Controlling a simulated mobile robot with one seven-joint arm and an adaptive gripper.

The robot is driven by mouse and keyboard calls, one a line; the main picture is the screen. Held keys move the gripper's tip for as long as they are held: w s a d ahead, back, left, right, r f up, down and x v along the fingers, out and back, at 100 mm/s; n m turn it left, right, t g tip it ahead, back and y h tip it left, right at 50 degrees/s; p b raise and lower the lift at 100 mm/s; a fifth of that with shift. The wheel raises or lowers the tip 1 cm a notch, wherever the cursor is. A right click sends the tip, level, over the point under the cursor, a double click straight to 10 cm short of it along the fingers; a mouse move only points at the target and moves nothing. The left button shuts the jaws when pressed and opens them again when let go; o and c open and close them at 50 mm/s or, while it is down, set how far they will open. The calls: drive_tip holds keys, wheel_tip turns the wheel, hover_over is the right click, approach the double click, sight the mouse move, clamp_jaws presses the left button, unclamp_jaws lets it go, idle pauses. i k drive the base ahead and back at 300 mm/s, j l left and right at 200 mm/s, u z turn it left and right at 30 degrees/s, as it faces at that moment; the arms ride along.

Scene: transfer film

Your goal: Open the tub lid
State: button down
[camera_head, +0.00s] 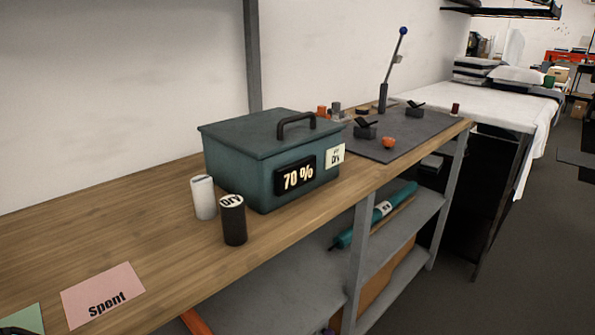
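A dark teal tub (237,172) stands on the wooden workbench, with a "70 %" display on its front. Its flat lid (245,133) is shut, and a black arched handle (296,120) stands up from the lid near its right side. A small white label is on the tub's front at the upper right. My gripper is not in view, so I cannot see where it is relative to the tub.
A white cylinder (203,197) and a black "DRY" cylinder (233,220) stand in front of the tub. A pink "Spent" card (102,294) lies at lower left. A dark mat (400,138) with a lever and small parts lies right. The bench left of the tub is clear.

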sight(259, 135)
drive_tip(key=l+z, duration=0.25)
drive_tip(key=i, duration=0.95)
